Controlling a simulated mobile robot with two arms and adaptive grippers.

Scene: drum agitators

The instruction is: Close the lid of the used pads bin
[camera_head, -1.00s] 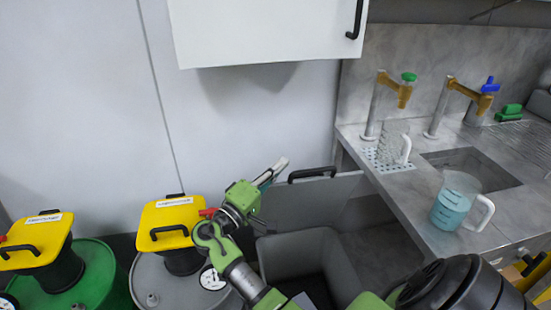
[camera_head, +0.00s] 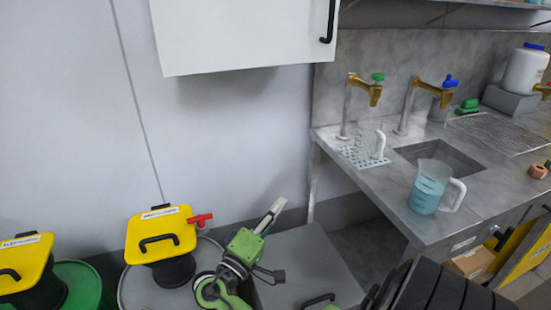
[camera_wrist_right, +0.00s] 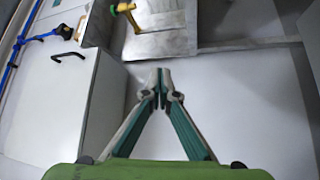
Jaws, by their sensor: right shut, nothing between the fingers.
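My right gripper (camera_head: 273,212) is above the lid's left side, near the wall, fingers pointing up and right. In the right wrist view its fingers (camera_wrist_right: 160,76) meet at the tips with nothing between them. My left gripper is not in view.
Yellow-topped drums (camera_head: 160,235) stand left of the bin. A grey counter (camera_head: 390,190) with a blue-filled jug (camera_head: 430,187) is to the right. A white wall cabinet (camera_head: 235,35) hangs above. The wall between is bare.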

